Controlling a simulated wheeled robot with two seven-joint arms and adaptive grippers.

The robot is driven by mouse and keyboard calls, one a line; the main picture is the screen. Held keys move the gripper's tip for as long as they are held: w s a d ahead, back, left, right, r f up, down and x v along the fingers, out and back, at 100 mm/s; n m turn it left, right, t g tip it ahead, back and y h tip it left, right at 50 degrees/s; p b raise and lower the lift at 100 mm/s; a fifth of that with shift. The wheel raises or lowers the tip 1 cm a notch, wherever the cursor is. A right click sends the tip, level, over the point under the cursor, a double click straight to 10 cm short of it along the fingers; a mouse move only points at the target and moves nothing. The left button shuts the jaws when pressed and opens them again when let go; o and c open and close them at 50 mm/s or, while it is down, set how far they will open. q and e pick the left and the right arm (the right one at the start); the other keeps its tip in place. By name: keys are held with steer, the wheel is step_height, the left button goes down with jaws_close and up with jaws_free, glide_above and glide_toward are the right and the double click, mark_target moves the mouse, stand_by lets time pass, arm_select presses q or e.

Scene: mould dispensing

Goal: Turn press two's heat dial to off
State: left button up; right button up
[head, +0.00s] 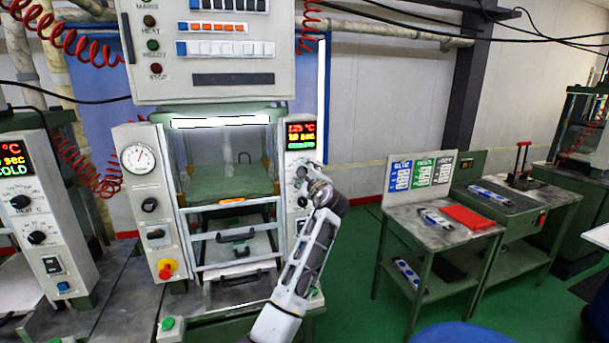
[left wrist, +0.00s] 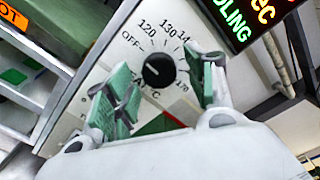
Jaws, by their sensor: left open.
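The black heat dial (left wrist: 158,70) sits on the white panel of the middle press, ringed by printed marks reading OFF, 120, 130 and upward to 170. A small pale mark shows on its face, but its exact setting is hard to read. My left gripper (left wrist: 158,92) is open, its green-padded fingers on either side of the dial, seemingly without touching it. In the head view the left gripper (head: 311,182) is at the right panel (head: 299,153) of this press and mostly covers the dial. My right gripper is in neither view.
A lit display (head: 300,134) is just above the dial; its green word ends in "OLING" in the wrist view. Another press panel (head: 38,205) stands at the left, reading COLD. A work table (head: 470,235) is at the right, with green floor between.

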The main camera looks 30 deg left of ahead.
arm_select(q)
steer(key=v, duration=1.1)
stand_by(0.4)
steer(key=shift+n, duration=0.3)
